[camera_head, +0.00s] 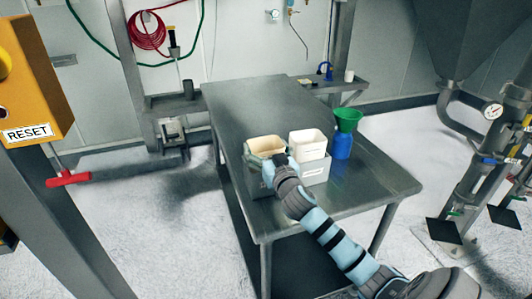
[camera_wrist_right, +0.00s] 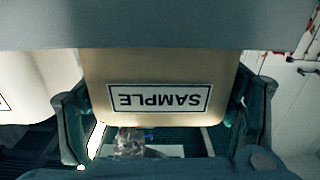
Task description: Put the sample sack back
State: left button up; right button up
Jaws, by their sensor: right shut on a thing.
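The sample sack (camera_head: 267,144) is an open-topped tan container. It stands upright in the left part of a grey holder (camera_head: 317,174) on the table. In the right wrist view the sack (camera_wrist_right: 160,65) shows its SAMPLE label upside down. My right gripper (camera_head: 270,158) is shut on the sack near its top, with one finger on each side of it in the right wrist view (camera_wrist_right: 163,112). The holder's grey wall hides the sack's lower part, so I cannot tell whether it rests on the bottom. My left gripper is not in view.
A paler container (camera_head: 307,142) stands beside the sack in the holder. An orange RESET box (camera_head: 30,80) is at the left.

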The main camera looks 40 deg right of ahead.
jog(key=o, duration=1.5)
jog(key=shift+r, duration=0.1)
jog(key=v, duration=1.2)
